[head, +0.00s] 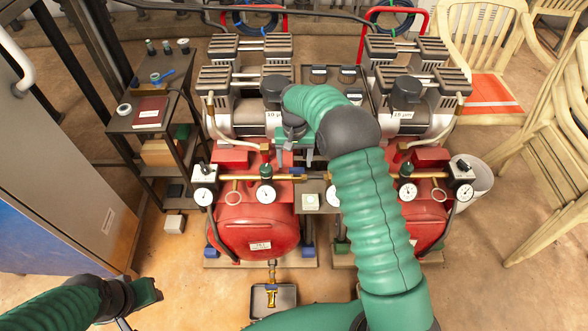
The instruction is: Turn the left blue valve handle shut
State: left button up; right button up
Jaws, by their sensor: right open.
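My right gripper (295,152) is open, pointing down over the brass pipe (292,178) at the left red compressor tank (255,228). A small blue patch (298,170) shows just below its fingers. It may be the left blue valve handle, but it is too small and too covered to tell its angle or whether the fingers touch it. My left gripper (148,292) is low at the bottom left, away from the compressors. Its jaw opening is not clear.
Round gauges (265,195) stand along the left pipe. A dark shelf rack (150,122) at left holds a book, tape and a blue-handled item (162,76). A small tray (273,300) lies on the floor in front. Plastic chairs (480,50) and a white bucket (480,182) are at right.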

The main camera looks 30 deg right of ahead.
aim_at(297, 168)
jog(key=f, duration=0.3)
jog(key=shift+d+f, duration=0.1)
jog(key=shift+d, duration=0.25)
jog(key=shift+d+f, duration=0.2)
jog(key=shift+f, duration=0.1)
jog(key=shift+a+r, duration=0.1)
jog(key=shift+a, duration=0.2)
jog(key=c, duration=1.4)
jog(key=shift+o, duration=0.2)
jog(key=shift+r+m+p, duration=0.3)
jog(key=shift+m+p, duration=0.9)
jog(key=shift+p, duration=0.15)
jog(key=shift+m+p, duration=0.8)
jog(key=shift+p, duration=0.05)
jog(key=m+p, duration=0.2)
jog(key=m, duration=0.1)
jog(key=shift+m, duration=0.4)
jog(key=m+p, duration=0.2)
jog(key=m, duration=0.2)
jog(key=shift+f, duration=0.15)
pick_arm(q)
jog(key=w+p+v, duration=0.1)
jog(key=w+v, duration=0.1)
jog(key=v, duration=0.7)
jog(key=shift+d+r, duration=0.25)
jog(key=shift+d, duration=0.1)
pick_arm(e)
jog(key=m, duration=0.6)
